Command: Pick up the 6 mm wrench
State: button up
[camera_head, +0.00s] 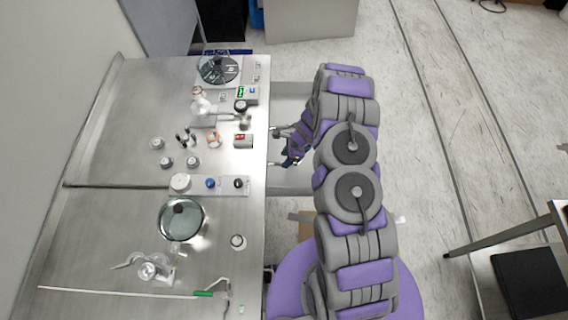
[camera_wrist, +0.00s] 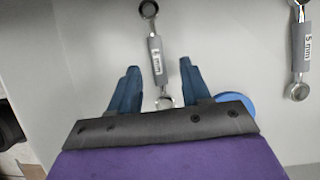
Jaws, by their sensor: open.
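The wrench labelled 6 mm (camera_wrist: 156,58) has a grey label sleeve and shiny metal ends. In the wrist view it is upright against a pale panel, at the middle. My gripper (camera_wrist: 158,69) is open, with one blue finger on each side of the wrench's lower part. I see gaps on both sides, and the fingers do not appear to touch it. In the head view my gripper (camera_head: 275,148) is beside the right edge of the steel table. The wrench cannot be made out there.
A second wrench labelled 5 mm (camera_wrist: 300,45) is at the right of the same panel. A blue round thing (camera_wrist: 236,105) shows behind my right finger. The steel table (camera_head: 120,110) holds a lidded glass vessel (camera_head: 181,220), knobs and fittings.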

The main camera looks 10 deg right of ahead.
jog(key=shift+x, duration=0.8)
jog(key=shift+a+f, duration=0.2)
jog(key=shift+a, duration=0.35)
jog(key=shift+s+d, duration=0.1)
jog(key=shift+d, duration=0.15)
grip_shut()
